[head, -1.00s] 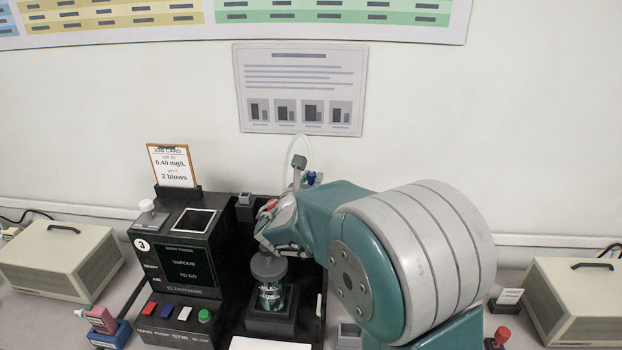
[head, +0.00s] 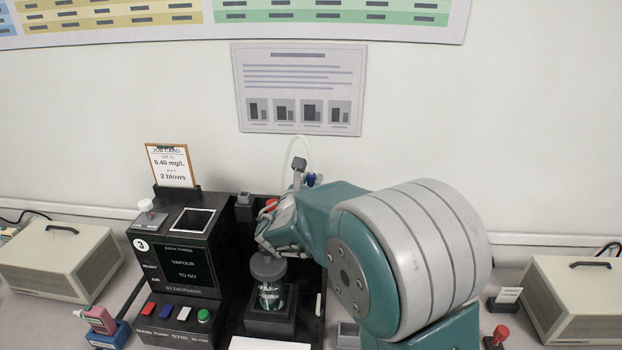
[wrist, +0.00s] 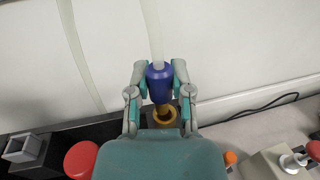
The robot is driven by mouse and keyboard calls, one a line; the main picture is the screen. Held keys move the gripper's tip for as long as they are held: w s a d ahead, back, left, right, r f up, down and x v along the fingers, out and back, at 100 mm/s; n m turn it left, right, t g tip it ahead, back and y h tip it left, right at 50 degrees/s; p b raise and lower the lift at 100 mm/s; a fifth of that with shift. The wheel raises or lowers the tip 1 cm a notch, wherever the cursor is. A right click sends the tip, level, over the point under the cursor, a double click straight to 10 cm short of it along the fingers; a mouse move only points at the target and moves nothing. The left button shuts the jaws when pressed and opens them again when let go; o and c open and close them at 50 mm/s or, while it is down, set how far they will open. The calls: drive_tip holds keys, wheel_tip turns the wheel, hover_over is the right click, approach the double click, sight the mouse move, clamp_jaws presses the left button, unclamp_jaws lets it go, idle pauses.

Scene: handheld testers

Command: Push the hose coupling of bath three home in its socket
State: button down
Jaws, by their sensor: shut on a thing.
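In the wrist view my gripper (wrist: 160,78) is shut on the blue hose coupling (wrist: 158,88), one finger on each side. A pale hose (wrist: 152,30) rises from its top. The brass socket ring (wrist: 165,118) is just below, and the coupling's lower end overlaps its far edge in the picture. Dark opening shows inside the ring; I cannot tell whether the coupling's tip is in it. In the head view the blue coupling (head: 311,180) shows small behind my arm, and the socket is hidden.
The black bath unit marked 3 (head: 142,244) has a screen reading "VAPOUR TO GO". A capped glass jar (head: 270,292) stands in front of my gripper. A red knob (wrist: 81,160) and a grey square holder (wrist: 22,148) lie left of the socket. Beige boxes (head: 60,258) flank the unit.

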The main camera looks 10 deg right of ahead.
drive_tip(key=shift+f, duration=0.6)
drive_tip(key=shift+r, duration=0.1)
drive_tip(key=shift+r, duration=0.4)
idle(0.4)
drive_tip(key=shift+d, duration=0.15)
drive_tip(key=shift+f, duration=1.4)
idle(0.9)
drive_tip(key=shift+c, duration=2.2)
unclamp_jaws()
